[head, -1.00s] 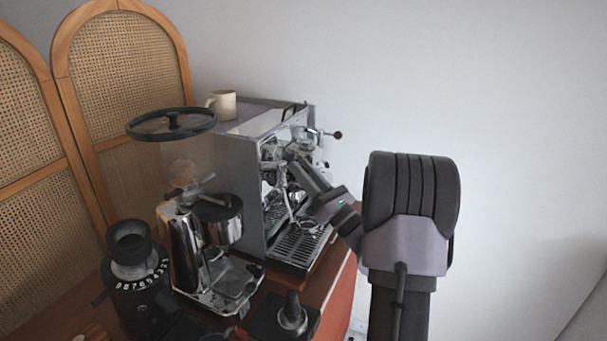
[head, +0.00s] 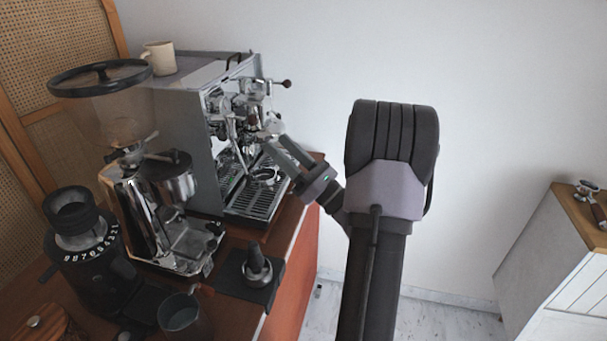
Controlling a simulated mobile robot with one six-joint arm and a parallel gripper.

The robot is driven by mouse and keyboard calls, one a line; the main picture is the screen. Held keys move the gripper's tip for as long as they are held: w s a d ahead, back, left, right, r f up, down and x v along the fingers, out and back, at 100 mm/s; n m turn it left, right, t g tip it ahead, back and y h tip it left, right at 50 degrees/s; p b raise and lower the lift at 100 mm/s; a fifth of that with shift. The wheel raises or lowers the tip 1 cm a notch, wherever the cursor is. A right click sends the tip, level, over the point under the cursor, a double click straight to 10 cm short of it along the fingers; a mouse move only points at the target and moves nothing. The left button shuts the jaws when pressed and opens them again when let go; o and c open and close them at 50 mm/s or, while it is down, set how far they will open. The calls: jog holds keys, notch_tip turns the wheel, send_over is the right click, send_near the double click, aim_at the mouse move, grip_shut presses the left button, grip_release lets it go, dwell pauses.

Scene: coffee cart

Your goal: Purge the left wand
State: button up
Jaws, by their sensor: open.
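The silver espresso machine (head: 181,135) stands on the cart, its front facing right. On its front are a left knob with a dark reddish ball (head: 252,119) and a right knob with a dark ball (head: 286,84). A thin chrome tube that looks like the left wand (head: 239,158) hangs at the near side of the front, above the drip tray (head: 250,204). My gripper (head: 272,135) is in front of the machine, to the right of the left knob and wand. It is open; I see nothing held. Its fingers hide part of the machine's front.
A grinder (head: 150,205) and a black grinder (head: 88,255) stand on the near side. A tamper (head: 257,262) sits on a dark mat and a pitcher (head: 184,316) is nearby. A cup (head: 159,57) is on the machine. A cabinet (head: 560,265) holds a portafilter (head: 590,197) at right.

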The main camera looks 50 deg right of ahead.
jog(key=b+v, duration=0.2)
jog(key=v, duration=0.6)
jog(key=w+a+r+n+g+y, duration=0.1)
jog(key=w+a+n+g+y, duration=0.1)
jog(key=a+n+g+y, duration=0.85)
jog(key=w+a+r+n+g+y, duration=0.1)
jog(key=a+n+g+y, duration=0.3)
jog(key=a, duration=1.2)
jog(key=s+a+f+n+g+h, duration=0.8)
jog(key=s+a+f+n+h, duration=0.25)
jog(key=s+a+n, duration=0.35)
jog(key=w+d+r+n+t+h, duration=0.3)
jog(key=n+t, duration=0.1)
jog(key=n, duration=0.1)
jog(key=shift+w+d+r+h, duration=0.2)
jog(key=shift+w+r+h, duration=0.1)
jog(key=shift+r, duration=0.05)
